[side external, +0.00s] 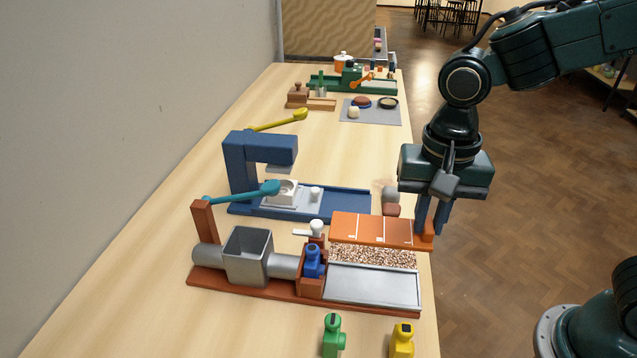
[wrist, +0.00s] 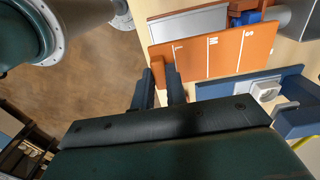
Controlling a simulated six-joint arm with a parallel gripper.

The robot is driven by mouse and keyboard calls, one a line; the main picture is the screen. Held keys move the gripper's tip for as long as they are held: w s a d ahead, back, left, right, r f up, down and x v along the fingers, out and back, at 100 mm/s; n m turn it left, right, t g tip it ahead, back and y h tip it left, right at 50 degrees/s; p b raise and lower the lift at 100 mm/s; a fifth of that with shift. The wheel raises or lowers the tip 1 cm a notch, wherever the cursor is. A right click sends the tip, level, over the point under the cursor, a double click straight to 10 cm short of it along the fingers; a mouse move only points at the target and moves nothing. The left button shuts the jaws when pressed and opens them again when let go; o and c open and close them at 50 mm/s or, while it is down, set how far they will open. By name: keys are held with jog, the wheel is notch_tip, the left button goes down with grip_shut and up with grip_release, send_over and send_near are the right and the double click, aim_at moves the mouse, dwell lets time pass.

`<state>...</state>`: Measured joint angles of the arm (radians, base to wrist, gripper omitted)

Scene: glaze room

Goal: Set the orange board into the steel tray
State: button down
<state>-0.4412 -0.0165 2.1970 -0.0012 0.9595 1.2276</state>
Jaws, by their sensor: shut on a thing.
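The orange board (side external: 372,229) is flat, with pale lines across it. Its face shows the letters L, M and S in the wrist view (wrist: 225,52). My gripper (side external: 430,232) is shut on the block at the board's right end, in the side view. The fingers also show in the wrist view (wrist: 162,82). The board is roughly level and appears raised, just behind the steel tray (side external: 372,288). The shallow grey tray lies on the near side and looks empty; it shows partly in the wrist view (wrist: 188,24). A speckled strip (side external: 373,257) lies between them.
A grey press body (side external: 249,257) and blue piece (side external: 312,262) stand left of the tray. A blue machine (side external: 240,165) is behind the board. Green (side external: 333,335) and yellow (side external: 402,340) bottle-like pieces stand in front. The table's right edge is close to my gripper.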

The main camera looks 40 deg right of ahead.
notch_tip(320, 180, down, 9)
dwell(0.3)
jog(key=shift+f, duration=1.9)
jog(key=shift+f, duration=0.15)
jog(key=c, duration=1.4)
grip_release()
jog(key=shift+r, duration=6.2)
jog(key=shift+d, duration=0.1)
